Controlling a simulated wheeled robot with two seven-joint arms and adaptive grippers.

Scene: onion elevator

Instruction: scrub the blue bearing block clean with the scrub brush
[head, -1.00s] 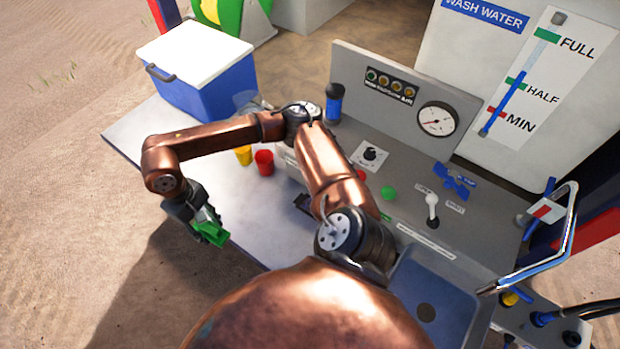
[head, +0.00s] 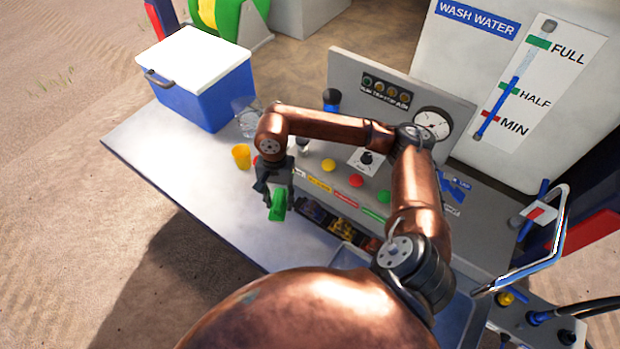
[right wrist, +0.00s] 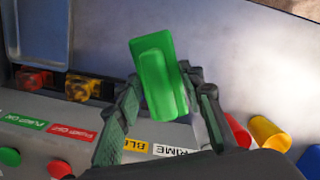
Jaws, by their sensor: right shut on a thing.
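My right gripper (head: 274,192) is shut on a green block-shaped thing, which I take to be the scrub brush (head: 278,207). It is held over the table, just left of the row of block bays. In the right wrist view the green brush (right wrist: 160,78) sits between the fingers (right wrist: 158,110); I see no bristles. In the head view a dark bluish shape (head: 309,208) lies in the leftmost bay, probably the blue bearing block. It is small and dim, and I cannot tell how dirty it is. My left gripper is not in view.
A yellow block (head: 342,225) and a red block (right wrist: 36,80) sit in neighbouring bays below the labelled panel. A yellow cup (head: 241,156) and a mostly hidden red cup stand behind the gripper. A blue cooler (head: 205,92) stands further back. The table's left front is clear.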

